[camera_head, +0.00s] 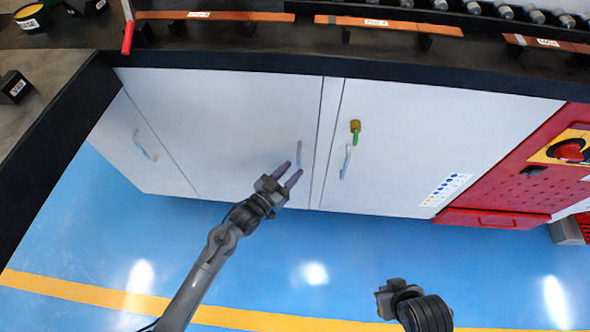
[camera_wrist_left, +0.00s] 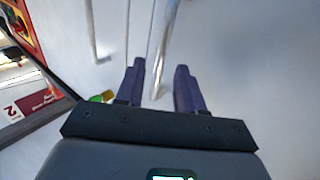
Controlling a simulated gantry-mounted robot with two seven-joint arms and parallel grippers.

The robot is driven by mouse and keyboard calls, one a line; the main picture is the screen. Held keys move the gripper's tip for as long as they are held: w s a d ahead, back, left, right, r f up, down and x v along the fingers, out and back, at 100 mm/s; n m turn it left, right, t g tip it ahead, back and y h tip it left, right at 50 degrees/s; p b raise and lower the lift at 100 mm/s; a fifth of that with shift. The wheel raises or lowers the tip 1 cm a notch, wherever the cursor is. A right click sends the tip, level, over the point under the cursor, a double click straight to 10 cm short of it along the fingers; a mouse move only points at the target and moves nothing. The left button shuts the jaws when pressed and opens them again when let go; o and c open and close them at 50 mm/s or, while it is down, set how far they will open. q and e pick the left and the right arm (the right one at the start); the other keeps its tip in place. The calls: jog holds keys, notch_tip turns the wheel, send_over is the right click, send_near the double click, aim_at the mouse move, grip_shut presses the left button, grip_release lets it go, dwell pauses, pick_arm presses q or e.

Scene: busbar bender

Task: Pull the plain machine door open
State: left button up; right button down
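The plain white machine door (camera_head: 225,130) is in the middle of the cabinet front in the head view and looks shut. Its slim vertical grey handle (camera_head: 299,152) is near its right edge. My left gripper (camera_head: 293,176) is open at the lower end of this handle. In the left wrist view the handle (camera_wrist_left: 166,40) runs down between the two spread purple fingers (camera_wrist_left: 160,88), with a gap on each side. I cannot tell how deep it sits between them. My right gripper (camera_head: 385,297) is low in the head view, away from the doors; its fingers are not clear.
The door to the right (camera_head: 410,140) has its own handle (camera_head: 346,162), a yellow-and-green lock-like part (camera_head: 355,131) and a dotted label. Another white door (camera_head: 135,150) is at the left. A red panel (camera_head: 520,175) is at the right. Blue floor (camera_head: 310,245) in front is clear.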

pick_arm(q)
jog(key=shift+b+x, duration=0.35)
jog(key=shift+x, duration=0.9)
grip_shut()
